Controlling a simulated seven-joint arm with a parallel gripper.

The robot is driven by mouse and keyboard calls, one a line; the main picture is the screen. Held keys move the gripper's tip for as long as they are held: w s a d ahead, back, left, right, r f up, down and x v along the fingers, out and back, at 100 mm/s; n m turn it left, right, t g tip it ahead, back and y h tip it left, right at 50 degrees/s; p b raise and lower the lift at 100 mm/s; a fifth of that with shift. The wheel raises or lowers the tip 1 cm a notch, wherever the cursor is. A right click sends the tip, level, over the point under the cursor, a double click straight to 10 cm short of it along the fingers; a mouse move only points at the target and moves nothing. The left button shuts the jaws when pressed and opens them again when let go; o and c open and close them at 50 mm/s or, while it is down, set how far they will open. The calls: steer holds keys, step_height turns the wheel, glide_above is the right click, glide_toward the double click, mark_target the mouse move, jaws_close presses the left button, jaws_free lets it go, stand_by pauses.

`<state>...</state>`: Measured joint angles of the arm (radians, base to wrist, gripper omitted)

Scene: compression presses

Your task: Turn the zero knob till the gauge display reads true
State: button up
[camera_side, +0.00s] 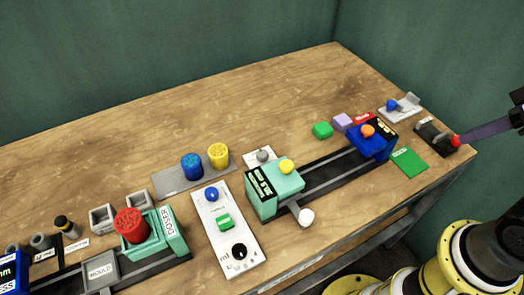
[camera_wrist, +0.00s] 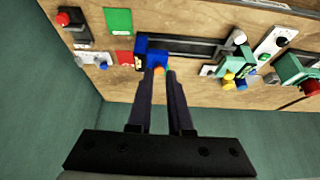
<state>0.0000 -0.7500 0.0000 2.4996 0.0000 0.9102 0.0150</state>
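A teal block (camera_side: 287,183) at one end of a dark rail carries a dark display panel (camera_side: 261,190) with pale characters too small to read. A yellow knob (camera_side: 287,166) sits on its top. A grey knob (camera_side: 263,155) on a white labelled plate stands just behind the block; I cannot tell which is the zero knob. The teal block also shows in the wrist view (camera_wrist: 236,58). My gripper (camera_wrist: 160,73) is open, with nothing visibly held. In the side view it enters from the right edge, its fingers (camera_side: 485,130) pointing left, well away from the teal block.
A blue block (camera_side: 371,141) with an orange knob stands at the rail's far end. A red knob (camera_side: 455,141) on a black base lies near my fingers in the side view. A white panel (camera_side: 229,245) and a red-topped doser (camera_side: 131,226) stand left.

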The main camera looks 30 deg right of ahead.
steer(key=o, duration=0.7)
steer(key=w+r, duration=0.1)
steer(key=r, duration=0.1)
steer(key=w+r, duration=0.2)
steer(key=r, duration=0.1)
steer(key=shift+w+a+r, duration=0.15)
steer(key=shift+w+r, duration=0.2)
steer(key=shift+w, duration=0.05)
steer(key=shift+o, duration=0.4)
steer(key=w+r, duration=0.2)
steer(key=w, duration=0.1)
steer(key=w+a+r, duration=0.1)
steer(key=shift+w+a, duration=0.1)
steer(key=shift+w, duration=0.3)
steer(key=n+g, duration=0.3)
steer(key=g, duration=0.3)
glide_above(262, 153)
step_height(262, 153, down, 20)
step_height(262, 153, down, 14)
steer(key=shift+r, duration=0.15)
jaws_close()
